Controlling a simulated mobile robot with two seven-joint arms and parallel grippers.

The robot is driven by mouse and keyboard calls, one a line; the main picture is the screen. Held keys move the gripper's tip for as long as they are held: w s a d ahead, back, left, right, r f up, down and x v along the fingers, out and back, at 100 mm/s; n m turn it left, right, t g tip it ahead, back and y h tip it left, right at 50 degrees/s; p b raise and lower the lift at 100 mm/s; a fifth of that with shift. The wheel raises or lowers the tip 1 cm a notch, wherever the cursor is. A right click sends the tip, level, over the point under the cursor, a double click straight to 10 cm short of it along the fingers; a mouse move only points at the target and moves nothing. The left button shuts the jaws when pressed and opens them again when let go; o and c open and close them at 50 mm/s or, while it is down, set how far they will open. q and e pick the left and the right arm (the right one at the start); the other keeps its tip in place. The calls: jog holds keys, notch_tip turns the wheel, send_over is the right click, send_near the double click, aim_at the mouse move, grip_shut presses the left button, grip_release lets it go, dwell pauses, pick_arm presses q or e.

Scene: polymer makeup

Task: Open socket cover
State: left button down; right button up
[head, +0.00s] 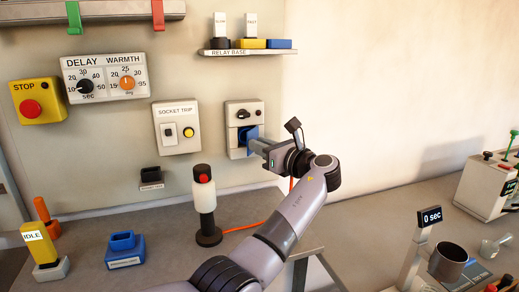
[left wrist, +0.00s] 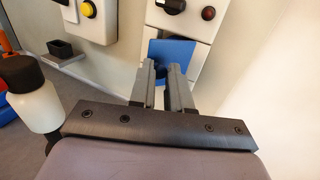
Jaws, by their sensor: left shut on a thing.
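The blue socket cover (head: 246,133) is on the lower part of a grey wall panel (head: 234,113), below a black knob. In the left wrist view the blue cover (left wrist: 178,54) lies directly ahead of my left gripper, tilted against the panel (left wrist: 205,22). My left gripper (head: 255,147) is at the cover in the head view. In the left wrist view its two fingers (left wrist: 162,72) are close together at the cover's lower edge, shut on it. The fingertips hide part of that edge. My right gripper is not in view.
The SOCKET TRIP box (head: 176,127) is on the wall left of the panel. A shelf (head: 248,51) with colored blocks is above. Wall to the right is bare.

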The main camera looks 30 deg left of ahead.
pick_arm(q)
jog(key=shift+w+d+f+n+g+b, duration=0.2)
jog(key=shift+n+g+b, duration=0.35)
jog(key=shift+g, duration=0.25)
jog(key=shift+w+d+r+n+g+y+b, duration=0.15)
jog(key=shift+n+g+y+b, duration=0.15)
jog(key=shift+g+b, duration=0.15)
jog(key=c, duration=1.1)
grip_release()
jog(key=s+d+b, duration=0.1)
jog(key=d, duration=0.6)
jog(key=shift+s+b, duration=0.15)
jog(key=shift+b, duration=0.15)
